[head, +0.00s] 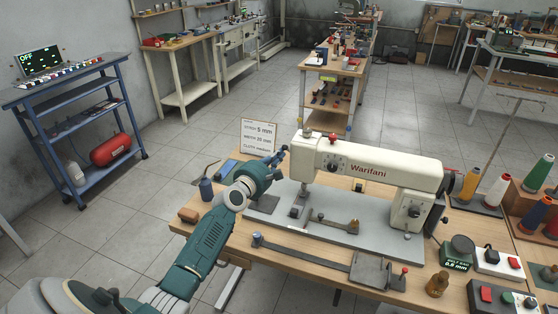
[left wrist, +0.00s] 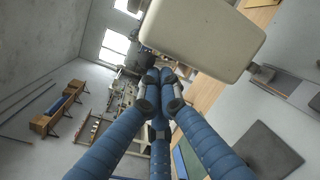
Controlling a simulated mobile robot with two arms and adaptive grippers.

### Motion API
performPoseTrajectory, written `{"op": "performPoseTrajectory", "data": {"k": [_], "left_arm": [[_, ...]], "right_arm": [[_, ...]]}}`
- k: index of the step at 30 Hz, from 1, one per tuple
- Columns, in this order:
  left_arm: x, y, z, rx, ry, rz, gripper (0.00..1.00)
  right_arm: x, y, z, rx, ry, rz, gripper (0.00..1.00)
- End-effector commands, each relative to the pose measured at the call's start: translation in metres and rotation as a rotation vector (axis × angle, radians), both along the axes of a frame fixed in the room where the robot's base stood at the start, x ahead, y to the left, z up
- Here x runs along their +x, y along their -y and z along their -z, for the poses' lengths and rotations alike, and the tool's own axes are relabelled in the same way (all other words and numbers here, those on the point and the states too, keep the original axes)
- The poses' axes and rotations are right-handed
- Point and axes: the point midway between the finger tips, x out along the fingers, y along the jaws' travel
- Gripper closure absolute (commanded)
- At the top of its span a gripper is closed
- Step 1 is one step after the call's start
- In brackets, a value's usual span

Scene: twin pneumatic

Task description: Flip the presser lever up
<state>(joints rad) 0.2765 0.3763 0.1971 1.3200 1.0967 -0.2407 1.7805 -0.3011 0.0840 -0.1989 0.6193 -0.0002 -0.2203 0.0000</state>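The white sewing machine (head: 375,172), labelled Warifani, stands on a grey bed plate on the wooden table. My left gripper (head: 283,154) is beside the left end of the machine's head, and a gap shows between them. In the left wrist view my blue fingers (left wrist: 160,76) come together at their tips, with nothing seen between them. The machine's white head (left wrist: 205,35) fills the top of that view, just beyond and right of the fingertips. I cannot make out the presser lever in either view. My right gripper is not in view.
A sign card (head: 258,138) stands behind my left gripper.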

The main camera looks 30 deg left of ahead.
Motion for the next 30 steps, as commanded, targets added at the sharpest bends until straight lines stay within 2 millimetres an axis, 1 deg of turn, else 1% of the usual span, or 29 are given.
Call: {"op": "performPoseTrajectory", "data": {"k": [1, 3, 12, 21, 30], "left_arm": [[0.003, 0.003, -0.008, -0.004, 0.004, 0.004, 1.00], [0.005, 0.002, -0.012, -0.003, 0.004, 0.003, 1.00], [0.012, 0.000, -0.023, -0.002, 0.007, 0.003, 1.00], [0.015, -0.002, -0.030, -0.001, 0.012, 0.002, 1.00], [0.016, 0.000, -0.030, 0.000, 0.011, 0.005, 1.00]], "right_arm": [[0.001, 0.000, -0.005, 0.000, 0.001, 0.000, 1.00], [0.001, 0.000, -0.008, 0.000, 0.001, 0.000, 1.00], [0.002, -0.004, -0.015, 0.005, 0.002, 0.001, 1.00], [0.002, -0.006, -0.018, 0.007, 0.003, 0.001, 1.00], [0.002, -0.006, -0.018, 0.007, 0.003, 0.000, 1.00]]}}
